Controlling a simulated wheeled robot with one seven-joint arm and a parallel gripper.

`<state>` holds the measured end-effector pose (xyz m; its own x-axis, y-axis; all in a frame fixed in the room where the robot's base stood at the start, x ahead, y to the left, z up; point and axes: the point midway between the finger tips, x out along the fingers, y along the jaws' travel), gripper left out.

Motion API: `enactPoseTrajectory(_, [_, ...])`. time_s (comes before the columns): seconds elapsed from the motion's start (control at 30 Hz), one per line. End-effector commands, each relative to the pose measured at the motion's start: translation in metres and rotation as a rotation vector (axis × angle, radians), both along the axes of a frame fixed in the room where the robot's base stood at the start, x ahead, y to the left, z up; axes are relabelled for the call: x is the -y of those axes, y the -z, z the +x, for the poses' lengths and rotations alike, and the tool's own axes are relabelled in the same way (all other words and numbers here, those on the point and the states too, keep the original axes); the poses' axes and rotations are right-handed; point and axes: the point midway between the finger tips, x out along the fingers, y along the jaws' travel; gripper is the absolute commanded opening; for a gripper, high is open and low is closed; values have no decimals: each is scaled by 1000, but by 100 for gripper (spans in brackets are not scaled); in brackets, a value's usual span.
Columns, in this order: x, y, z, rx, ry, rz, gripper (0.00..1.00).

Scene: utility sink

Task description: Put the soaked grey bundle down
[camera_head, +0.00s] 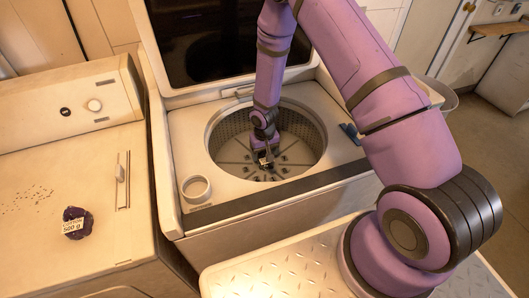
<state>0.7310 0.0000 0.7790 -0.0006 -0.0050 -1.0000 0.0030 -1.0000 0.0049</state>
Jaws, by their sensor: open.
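My gripper (264,163) reaches down into the open drum (230,128) of a top-loading washer, close above the ribbed drum floor. The gripper is open and looks small and dark from here. I cannot make out a grey bundle, either between the fingers or on the drum floor. The gripper and wrist cover part of the drum floor, so something small there could be hidden.
The washer's dark glass lid (205,45) stands open behind the drum. A round white cup (196,189) and a blue item (350,133) sit on the washer top. A dark package marked 500 g (77,223) and scattered specks lie on the left machine (100,170).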

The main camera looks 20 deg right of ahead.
Motion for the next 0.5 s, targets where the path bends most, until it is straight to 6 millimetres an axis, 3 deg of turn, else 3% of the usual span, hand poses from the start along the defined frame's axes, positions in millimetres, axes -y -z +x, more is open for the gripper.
enactPoseTrajectory(0.17, [0,-14,1,2,2,0,74])
enactPoseTrajectory(0.5, [0,-74,1,4,2,1,74])
